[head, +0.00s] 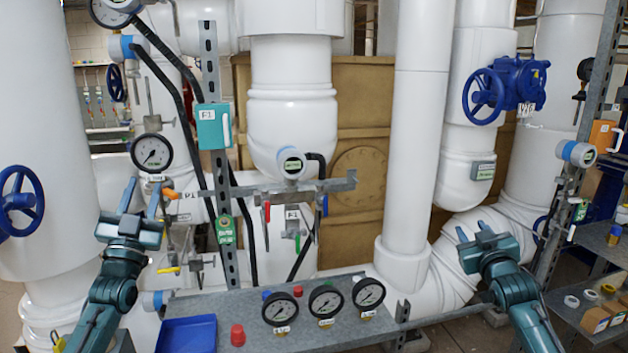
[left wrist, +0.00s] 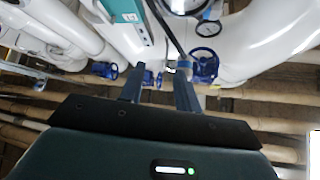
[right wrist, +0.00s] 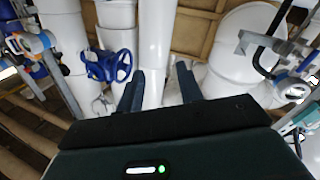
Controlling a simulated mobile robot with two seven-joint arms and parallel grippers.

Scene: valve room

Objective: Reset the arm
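My left gripper (head: 141,198) is raised at the left of the head view, in front of white pipework and below a pressure gauge (head: 152,152). Its two fingers stand apart with nothing between them; they also show apart in the left wrist view (left wrist: 158,86). My right gripper (head: 471,229) is raised at the right, in front of a large white pipe (head: 462,263). Its fingers are apart and empty, as the right wrist view (right wrist: 160,72) also shows. Both arms come up from the bottom of the head view. I cannot tell whether the left fingertips touch anything behind them.
A grey shelf (head: 300,333) at the front bears a blue tray (head: 187,335), a red cap (head: 238,335) and several gauges. A teal box (head: 212,127) hangs on a metal post. A blue valve wheel (head: 484,96) is above my right gripper. Shelving (head: 580,312) stands far right.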

